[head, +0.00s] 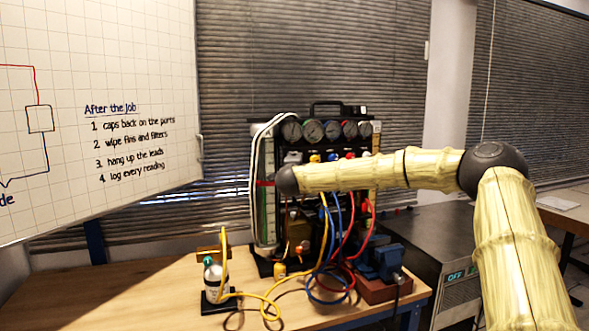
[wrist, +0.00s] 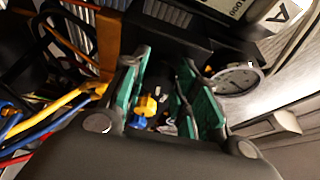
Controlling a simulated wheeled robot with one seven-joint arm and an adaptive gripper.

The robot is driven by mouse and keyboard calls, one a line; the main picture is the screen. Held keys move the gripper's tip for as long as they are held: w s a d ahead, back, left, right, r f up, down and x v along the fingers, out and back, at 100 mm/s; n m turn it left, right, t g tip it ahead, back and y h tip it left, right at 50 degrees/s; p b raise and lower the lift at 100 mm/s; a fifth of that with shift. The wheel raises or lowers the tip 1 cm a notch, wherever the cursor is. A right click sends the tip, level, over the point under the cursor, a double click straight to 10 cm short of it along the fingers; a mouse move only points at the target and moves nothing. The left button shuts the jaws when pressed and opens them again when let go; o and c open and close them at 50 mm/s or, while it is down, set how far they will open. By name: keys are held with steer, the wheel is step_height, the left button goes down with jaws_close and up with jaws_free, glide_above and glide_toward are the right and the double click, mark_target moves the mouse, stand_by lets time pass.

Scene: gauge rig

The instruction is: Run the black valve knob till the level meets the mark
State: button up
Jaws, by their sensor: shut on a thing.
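The gauge rig (head: 322,112) stands at the back of the bench, with a row of dials above coloured knobs. A tall level column (head: 269,218) stands at its left side, with a red mark (head: 264,183) across it; the liquid level is too small to read. My arm's end covers part of the rig, and my gripper is hidden in the head view. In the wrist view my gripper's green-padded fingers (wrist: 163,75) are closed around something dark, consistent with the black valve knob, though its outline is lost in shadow. A yellow knob (wrist: 146,106) and a blue one show beyond the pads.
Yellow, blue and red hoses (head: 336,240) hang from the rig to the bench (head: 150,285). A white bottle (head: 214,280) stands front left and a blue vise (head: 385,262) right. A round gauge (wrist: 237,80) is close beside the fingers. The left bench is mostly clear.

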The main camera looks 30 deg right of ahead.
steer(key=shift+d+m+g+b, duration=0.15)
steer(key=shift+m+g+b, duration=0.2)
steer(key=shift+m, duration=0.65)
steer(key=o, duration=1)
steer(key=shift+s+d, duration=0.1)
steer(key=shift+a, duration=0.2)
steer(key=v, duration=1.1)
steer(key=shift+s+r, duration=0.2)
steer(key=shift+s, duration=0.2)
steer(key=shift+a, duration=0.1)
